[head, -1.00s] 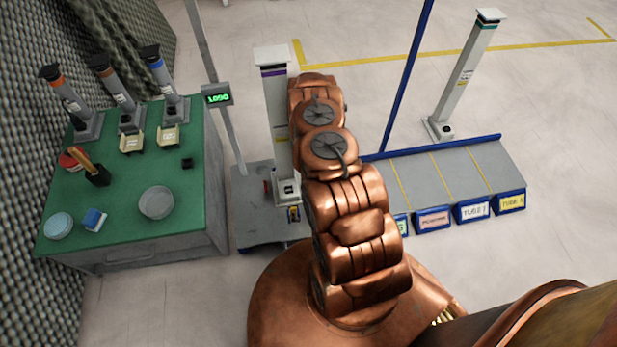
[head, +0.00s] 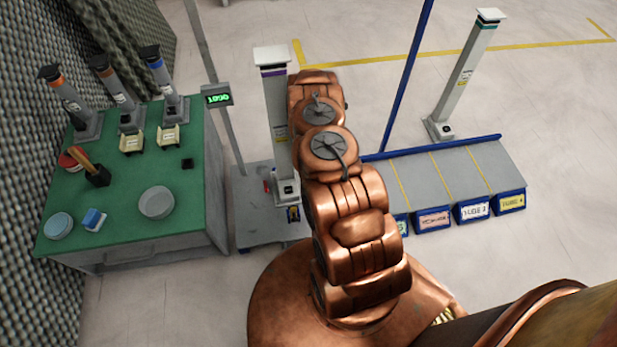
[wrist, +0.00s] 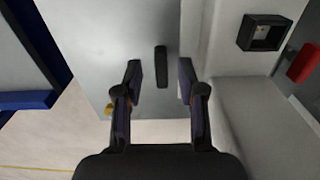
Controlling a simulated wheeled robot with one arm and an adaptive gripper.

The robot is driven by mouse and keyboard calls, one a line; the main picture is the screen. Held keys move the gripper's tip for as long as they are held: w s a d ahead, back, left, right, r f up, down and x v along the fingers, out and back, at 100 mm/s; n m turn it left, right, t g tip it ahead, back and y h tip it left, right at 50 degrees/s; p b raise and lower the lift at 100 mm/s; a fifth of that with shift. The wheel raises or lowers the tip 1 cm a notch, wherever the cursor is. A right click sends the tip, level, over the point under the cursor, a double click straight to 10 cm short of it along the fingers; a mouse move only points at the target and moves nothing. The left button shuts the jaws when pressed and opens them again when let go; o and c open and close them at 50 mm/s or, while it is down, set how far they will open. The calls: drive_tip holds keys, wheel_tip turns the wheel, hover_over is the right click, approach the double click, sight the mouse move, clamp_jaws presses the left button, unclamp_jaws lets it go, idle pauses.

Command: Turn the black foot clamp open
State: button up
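The black foot clamp (wrist: 161,66) shows in the wrist view as a short dark bar on a grey surface, its long side running up and down the picture. My gripper (wrist: 160,80) is open, with one finger on each side of the bar and a clear gap to both. I cannot tell how far above the surface the fingertips are. In the head view my copper arm hides the gripper and the clamp. The white column with a purple band (head: 275,110) stands on a grey platform (head: 262,230) beside my arm.
In the wrist view a black square socket (wrist: 265,32) and a red part (wrist: 303,62) lie to the right, and a blue edge (wrist: 25,100) to the left. A green-topped bench (head: 130,190) and a display post (head: 217,95) stand left of the platform.

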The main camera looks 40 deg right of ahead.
wheel_tip(320, 180, up, 11)
idle(0.7)
idle(0.5)
